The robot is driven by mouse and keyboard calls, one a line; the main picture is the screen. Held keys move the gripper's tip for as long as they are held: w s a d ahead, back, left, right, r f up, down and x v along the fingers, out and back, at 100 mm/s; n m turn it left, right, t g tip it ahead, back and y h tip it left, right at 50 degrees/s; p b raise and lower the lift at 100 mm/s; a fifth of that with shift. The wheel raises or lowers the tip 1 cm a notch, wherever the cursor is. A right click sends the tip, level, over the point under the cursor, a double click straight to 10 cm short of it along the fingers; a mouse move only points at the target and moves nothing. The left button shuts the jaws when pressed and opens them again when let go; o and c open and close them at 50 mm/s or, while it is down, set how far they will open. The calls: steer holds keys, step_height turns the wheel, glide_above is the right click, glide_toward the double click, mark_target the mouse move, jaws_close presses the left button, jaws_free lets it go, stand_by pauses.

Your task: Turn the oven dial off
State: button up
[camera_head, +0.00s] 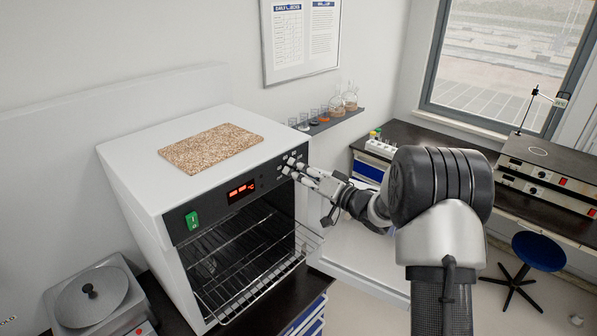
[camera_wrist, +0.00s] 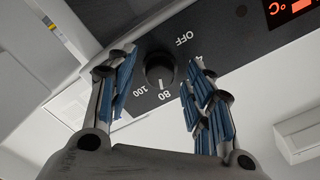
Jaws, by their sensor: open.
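The oven (camera_head: 160,200) is a white box with a black front panel, a red lit display (camera_head: 241,191) and a green switch (camera_head: 192,221). My gripper (camera_head: 291,168) reaches from the right to the panel's upper right end. In the wrist view the black round dial (camera_wrist: 160,70) sits between the two fingers of my open gripper (camera_wrist: 160,64). The fingers stand to either side of it, with visible gaps. Marks OFF, 80 and 100 surround the dial. A light mark on the dial appears to face the 80. In the head view my fingers largely hide the dial.
A wire rack (camera_head: 255,285) sticks out of the open oven below my gripper. A speckled board (camera_head: 211,148) lies on the oven top. A shelf with glassware (camera_head: 325,120) is on the wall behind. A grey lidded device (camera_head: 95,300) stands at lower left.

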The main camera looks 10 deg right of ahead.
steer(key=shift+w+a, duration=0.2)
steer(key=shift+w, duration=0.1)
steer(key=shift+c, duration=0.3)
steer(key=c, duration=1)
